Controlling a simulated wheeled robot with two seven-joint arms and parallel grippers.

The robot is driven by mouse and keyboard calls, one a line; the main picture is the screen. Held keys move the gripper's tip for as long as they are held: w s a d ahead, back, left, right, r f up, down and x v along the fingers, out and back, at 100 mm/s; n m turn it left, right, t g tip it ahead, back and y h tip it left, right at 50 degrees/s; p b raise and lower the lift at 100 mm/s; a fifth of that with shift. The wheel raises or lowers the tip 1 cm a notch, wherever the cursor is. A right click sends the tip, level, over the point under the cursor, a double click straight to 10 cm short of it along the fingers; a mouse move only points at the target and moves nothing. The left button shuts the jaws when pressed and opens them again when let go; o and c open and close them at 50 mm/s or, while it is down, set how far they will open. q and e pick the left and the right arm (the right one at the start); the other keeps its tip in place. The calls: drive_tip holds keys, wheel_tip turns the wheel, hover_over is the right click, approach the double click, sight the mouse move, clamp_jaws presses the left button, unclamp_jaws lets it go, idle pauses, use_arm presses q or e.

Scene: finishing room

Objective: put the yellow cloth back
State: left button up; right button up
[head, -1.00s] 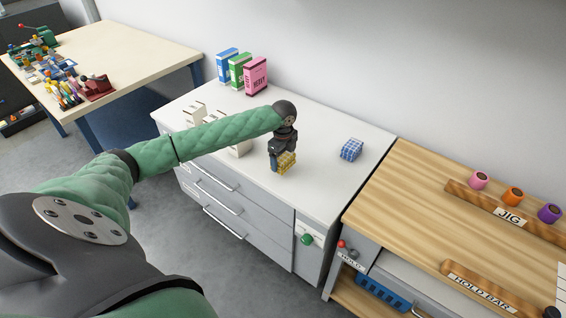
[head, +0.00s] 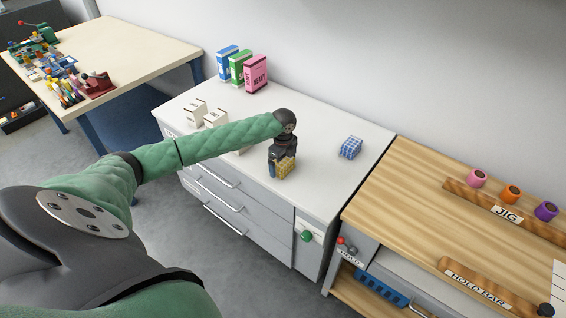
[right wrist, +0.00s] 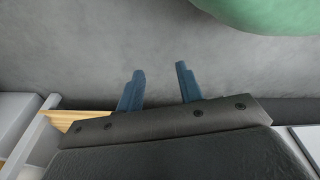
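The yellow checked cloth (head: 286,167), a small folded block, is at my left gripper (head: 279,166), over the white cabinet top (head: 325,185). The left gripper points down, with one blue finger showing at the cloth's left side. It appears shut on the cloth; the other finger is hidden. I cannot tell whether the cloth touches the top. A blue checked cloth (head: 350,147) lies to the right on the same top. My right gripper (right wrist: 160,75) is open and empty, over bare grey floor in the right wrist view.
Blue, green and pink boxes (head: 256,73) stand at the cabinet's back. Small white boxes (head: 215,118) stand behind my left forearm. A wooden bench (head: 420,205) with a jig rack (head: 508,211) and hold bar (head: 478,283) adjoins at right. A cluttered table (head: 130,50) is at left.

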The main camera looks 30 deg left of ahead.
use_arm(q)
drive_tip(key=shift+r, duration=0.2)
wheel_tip(320, 180, up, 10)
drive_tip(key=b, duration=0.3)
drive_tip(key=shift+r, duration=0.25)
drive_tip(key=shift+r+b, duration=0.3)
drive_tip(key=shift+r, duration=0.3)
use_arm(e)
wheel_tip(320, 180, up, 7)
drive_tip(key=w+a, duration=0.3)
